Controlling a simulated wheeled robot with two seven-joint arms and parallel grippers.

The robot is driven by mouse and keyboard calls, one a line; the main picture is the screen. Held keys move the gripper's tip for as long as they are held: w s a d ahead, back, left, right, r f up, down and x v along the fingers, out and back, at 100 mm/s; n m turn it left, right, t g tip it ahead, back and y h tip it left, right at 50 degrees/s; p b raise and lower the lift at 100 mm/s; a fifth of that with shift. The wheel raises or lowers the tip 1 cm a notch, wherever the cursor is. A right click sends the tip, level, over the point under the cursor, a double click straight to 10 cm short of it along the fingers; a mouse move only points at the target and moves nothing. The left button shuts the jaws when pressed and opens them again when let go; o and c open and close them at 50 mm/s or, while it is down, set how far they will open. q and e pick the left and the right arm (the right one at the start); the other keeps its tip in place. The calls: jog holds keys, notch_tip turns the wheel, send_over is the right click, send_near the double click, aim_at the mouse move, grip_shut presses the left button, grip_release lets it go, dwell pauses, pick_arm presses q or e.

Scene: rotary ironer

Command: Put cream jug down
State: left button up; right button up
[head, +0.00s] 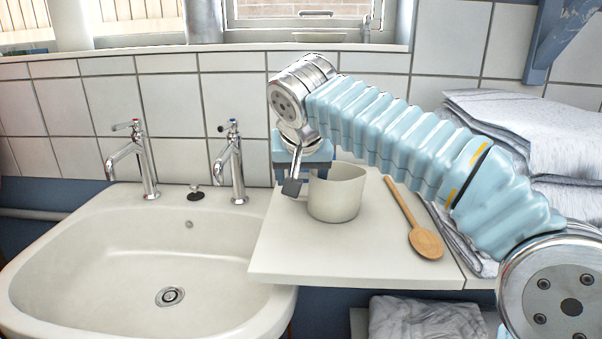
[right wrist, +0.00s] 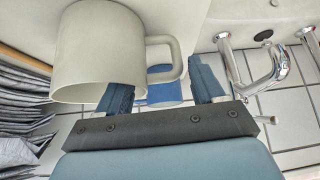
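The cream jug (head: 337,194) stands upright on the white worktop board (head: 345,262) to the right of the sink. Its handle points left in the head view. In the right wrist view the jug (right wrist: 98,50) is large at upper left, with its handle reaching between the fingers. My right gripper (head: 296,186) is at the handle side of the jug. In the wrist view its two dark fingers (right wrist: 163,84) are spread wide, with a visible gap between the handle and the right-hand finger. Contact at the other finger cannot be told. My left gripper is not in view.
A wooden spoon (head: 424,242) lies right of the jug. The sink (head: 112,284) with two taps (head: 146,165) is on the left. Folded grey cloths (head: 520,112) are stacked at the right. The board's front part is clear. A tiled wall (head: 180,98) stands behind.

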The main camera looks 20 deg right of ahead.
jog(key=shift+o, duration=1)
jog(key=shift+r, duration=0.25)
jog(key=v, duration=1.2)
